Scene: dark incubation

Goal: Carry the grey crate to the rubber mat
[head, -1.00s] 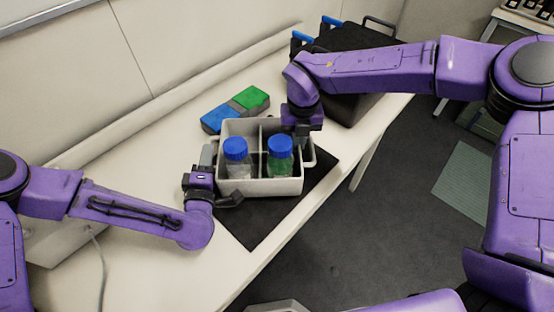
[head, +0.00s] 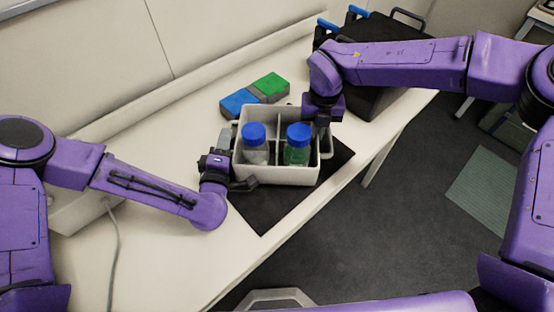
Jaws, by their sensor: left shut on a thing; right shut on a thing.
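The grey crate (head: 278,175) is upright, over a flat black mat (head: 262,212) on the white table. I cannot tell whether it rests on it or hangs just above. The crate has dividers and holds two blue-capped bottles, one clear (head: 254,152) and one green (head: 298,154). My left gripper (head: 226,150) is shut on the crate's left side. My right gripper (head: 322,124) is shut on its right side; its fingertips are partly hidden. A ribbed grey-green mat (head: 485,190) lies on the floor at the right. I cannot tell which mat is rubber.
A blue and green box (head: 254,96) lies behind the crate. A black case (head: 385,50) stands at the back right, partly behind my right arm. The wall borders the table's far side. Dark floor (head: 400,220) is clear beyond the table's edge.

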